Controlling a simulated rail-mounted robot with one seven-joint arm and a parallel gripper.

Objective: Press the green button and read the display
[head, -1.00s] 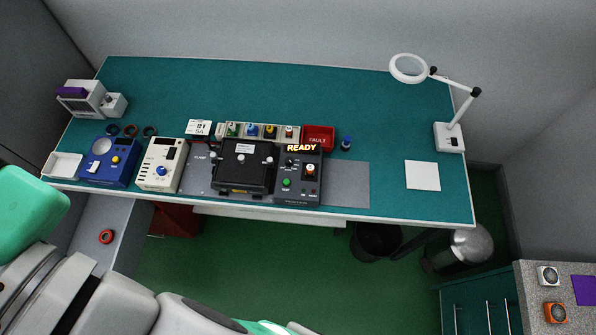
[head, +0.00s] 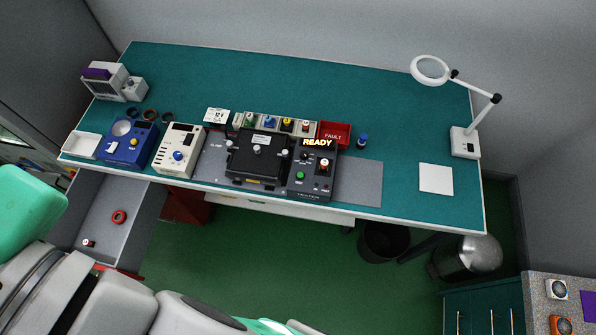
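A dark tester box (head: 312,178) stands near the front edge of the teal bench, right of the middle. Its green button (head: 300,175) is on the top face at lower left, and a red-and-white knob or button (head: 324,165) is above it to the right. The display (head: 318,142) at the tester's back edge reads "READY" in yellow letters. A black fixture with a closed-looking lid (head: 259,158) sits directly left of the tester. My arm crosses the lower left of the head view, and my gripper is outside the picture.
A red FAULT tray (head: 334,133) and a row of coloured parts stand behind the tester. A cream box (head: 178,150) and blue box (head: 128,144) stand to the left. A magnifier lamp (head: 465,143) is at right. An open drawer (head: 128,203) juts out at lower left.

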